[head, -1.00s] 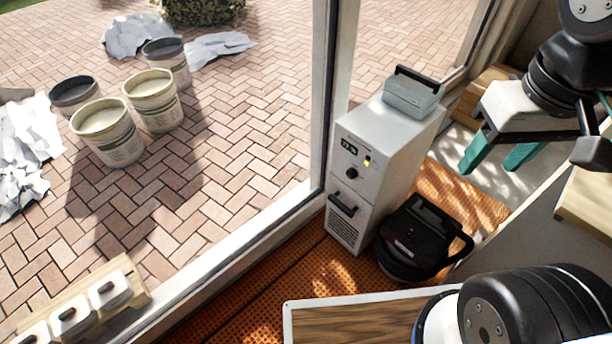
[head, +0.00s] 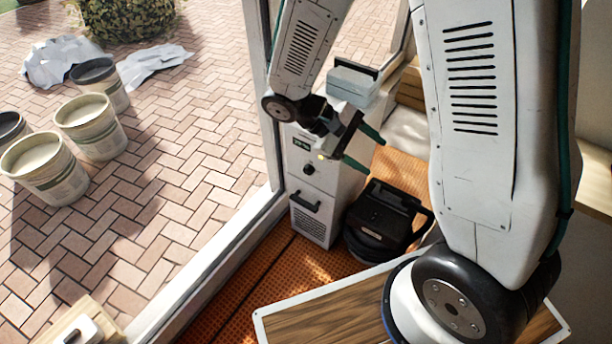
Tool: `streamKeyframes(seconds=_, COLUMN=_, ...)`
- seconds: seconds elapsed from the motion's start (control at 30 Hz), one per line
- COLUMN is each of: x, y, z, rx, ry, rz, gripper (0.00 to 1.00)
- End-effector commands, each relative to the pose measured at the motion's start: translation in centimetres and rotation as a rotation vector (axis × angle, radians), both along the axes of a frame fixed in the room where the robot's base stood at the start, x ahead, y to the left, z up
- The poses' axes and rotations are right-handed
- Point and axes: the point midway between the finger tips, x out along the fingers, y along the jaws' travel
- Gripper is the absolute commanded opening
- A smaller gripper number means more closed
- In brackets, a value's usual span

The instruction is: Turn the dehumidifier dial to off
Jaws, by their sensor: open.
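The dehumidifier (head: 318,205) is a pale grey upright cabinet standing by the window frame. Its front has a small dark display, a yellow light and a black round dial (head: 309,169); which way the dial points is too small to tell. My gripper (head: 364,153) has teal fingers, apart and empty. It hangs in front of the cabinet's upper right part in the picture, to the right of and a little above the dial, apart from the dial. My wrist hides part of the cabinet's top and upper front.
A grey box with a black handle (head: 352,84) sits on top of the cabinet. A black case (head: 384,218) stands on the orange mat right of it. A wood-topped board (head: 300,318) is in front. Buckets (head: 93,127) stand outside on brick paving.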

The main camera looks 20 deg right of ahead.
Motion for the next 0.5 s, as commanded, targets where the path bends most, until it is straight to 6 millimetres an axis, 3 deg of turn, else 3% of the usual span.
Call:
streamKeyframes(seconds=0.03, x=0.9, y=-0.1, z=-1.8, rx=-0.065, ry=0.025, rz=0.043, gripper=0.57)
streamKeyframes(seconds=0.27, x=5.4, y=-0.6, z=-9.2, rx=-0.348, ry=0.020, rz=0.269, gripper=0.57)
streamKeyframes(seconds=0.5, x=9.6, y=0.2, z=-18.9, rx=-0.567, ry=-0.129, rz=0.586, gripper=0.57)
